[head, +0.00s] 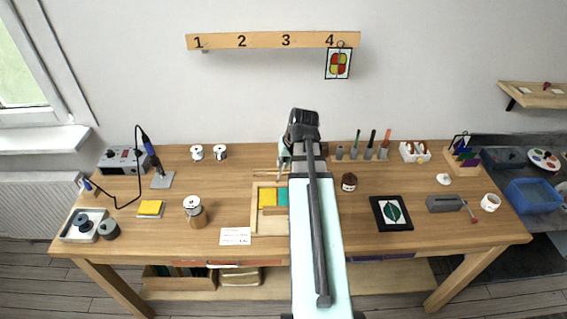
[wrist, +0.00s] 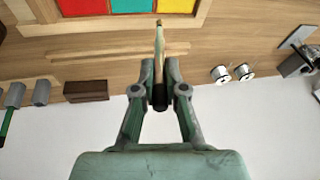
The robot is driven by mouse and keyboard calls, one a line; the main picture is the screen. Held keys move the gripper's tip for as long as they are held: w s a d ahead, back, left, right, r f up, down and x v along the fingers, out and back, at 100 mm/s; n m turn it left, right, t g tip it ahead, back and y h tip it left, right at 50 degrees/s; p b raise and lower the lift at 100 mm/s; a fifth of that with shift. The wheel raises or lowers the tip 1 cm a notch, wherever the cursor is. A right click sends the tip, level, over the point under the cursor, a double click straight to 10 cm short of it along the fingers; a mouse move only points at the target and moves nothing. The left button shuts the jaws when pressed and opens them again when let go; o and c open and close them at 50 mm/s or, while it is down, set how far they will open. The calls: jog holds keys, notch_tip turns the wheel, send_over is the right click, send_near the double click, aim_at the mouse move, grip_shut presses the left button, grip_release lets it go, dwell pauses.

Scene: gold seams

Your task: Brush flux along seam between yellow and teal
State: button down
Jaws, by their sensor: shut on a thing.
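A wooden frame (head: 255,214) on the bench holds coloured glass panes side by side. The yellow pane (head: 268,197) is left of the teal pane (head: 282,196) in the head view; my arm covers what lies further right. In the wrist view a red pane, the teal pane (wrist: 132,5) and the yellow pane (wrist: 175,5) show at the top edge. My gripper (wrist: 158,75) is shut on a slim brush (wrist: 158,42).
A dark jar (head: 349,182) stands right of my arm. Grey holders (head: 354,153) with upright tools stand at the back. Two solder spools (head: 197,152), a soldering iron (head: 152,158), a canister (head: 194,212) and a white card (head: 235,236) are to the left.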

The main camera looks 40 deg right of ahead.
notch_tip(320, 180, down, 2)
jog(key=shift+f+b, duration=0.1)
jog(key=shift+b, duration=0.5)
jog(key=s+a+b, duration=0.1)
jog(key=s, duration=0.1)
jog(key=s+a+b, duration=0.1)
jog(key=s+a, duration=0.1)
jog(key=shift+s+a+f, duration=0.1)
jog(key=shift+a+f, duration=0.15)
jog(key=shift+f, duration=0.15)
